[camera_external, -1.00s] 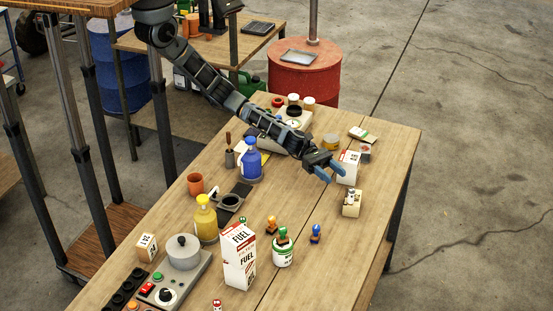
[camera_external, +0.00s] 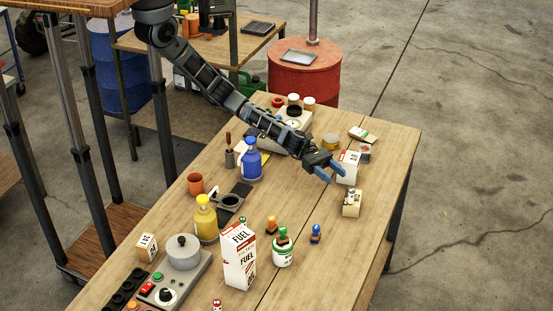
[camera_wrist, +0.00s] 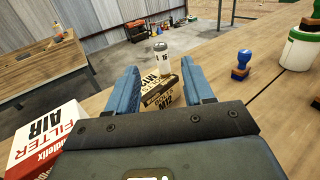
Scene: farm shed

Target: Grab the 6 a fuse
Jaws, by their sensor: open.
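A small white and grey cylinder (camera_wrist: 161,58), which looks like a fuse, stands upright on a cardboard M12 box (camera_wrist: 160,90) in the wrist view. Its marking seems to read 16, but is too small to be sure. In the external view the cylinder (camera_external: 351,196) and the box (camera_external: 351,209) are near the table's right edge. My gripper (camera_external: 332,173) is open and empty above the table, behind and left of them. In the wrist view the cylinder appears between the blue fingers of my gripper (camera_wrist: 159,68), beyond their tips and apart from them.
The white and red air filter box (camera_wrist: 45,138) stands close to my gripper, on the left in the wrist view. A blue-handled stamp (camera_wrist: 241,65) and a white tub (camera_wrist: 299,50) are to the right. Bare tabletop surrounds the M12 box.

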